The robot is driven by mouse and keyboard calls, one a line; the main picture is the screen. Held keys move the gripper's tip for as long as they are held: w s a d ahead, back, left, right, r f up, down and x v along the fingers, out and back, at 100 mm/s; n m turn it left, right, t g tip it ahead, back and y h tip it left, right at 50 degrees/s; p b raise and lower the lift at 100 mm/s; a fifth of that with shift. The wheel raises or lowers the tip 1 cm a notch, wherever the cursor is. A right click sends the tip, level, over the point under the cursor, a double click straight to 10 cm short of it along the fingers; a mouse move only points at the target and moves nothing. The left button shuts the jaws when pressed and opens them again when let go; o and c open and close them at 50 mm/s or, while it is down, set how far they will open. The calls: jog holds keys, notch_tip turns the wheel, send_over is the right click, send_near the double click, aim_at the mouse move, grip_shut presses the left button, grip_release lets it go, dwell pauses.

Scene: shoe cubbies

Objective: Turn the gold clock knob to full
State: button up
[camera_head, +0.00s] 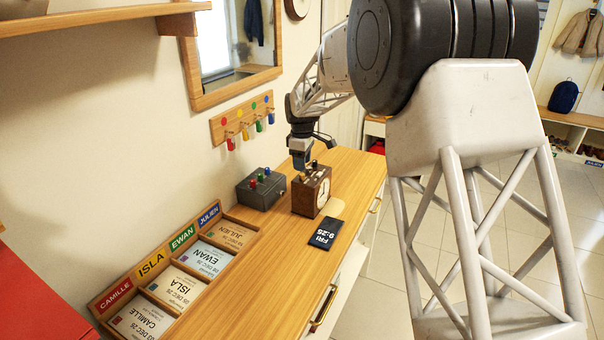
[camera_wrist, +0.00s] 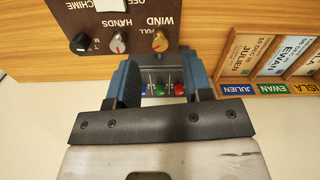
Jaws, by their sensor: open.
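The wooden clock (camera_head: 311,192) stands on the wooden counter. In the wrist view its brown panel (camera_wrist: 95,22) shows upside down, with the labels WIND, FULL, HANDS and CHIME. The gold knob (camera_wrist: 160,41) sits under the WIND label. My gripper (camera_head: 301,164) is above the clock in the head view. In the wrist view my gripper (camera_wrist: 156,72) is open and empty, its fingertips close to the gold knob but not around it.
A grey box (camera_head: 261,189) with coloured knobs stands left of the clock. A black FRI 9:25 display (camera_head: 324,234) lies in front. A name-card tray (camera_head: 150,287) fills the near left. Hooks (camera_head: 242,118) hang on the wall.

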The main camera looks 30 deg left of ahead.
aim_at(302, 174)
jog(key=shift+f, duration=2.35)
jog(key=shift+c, duration=0.4)
grip_shut()
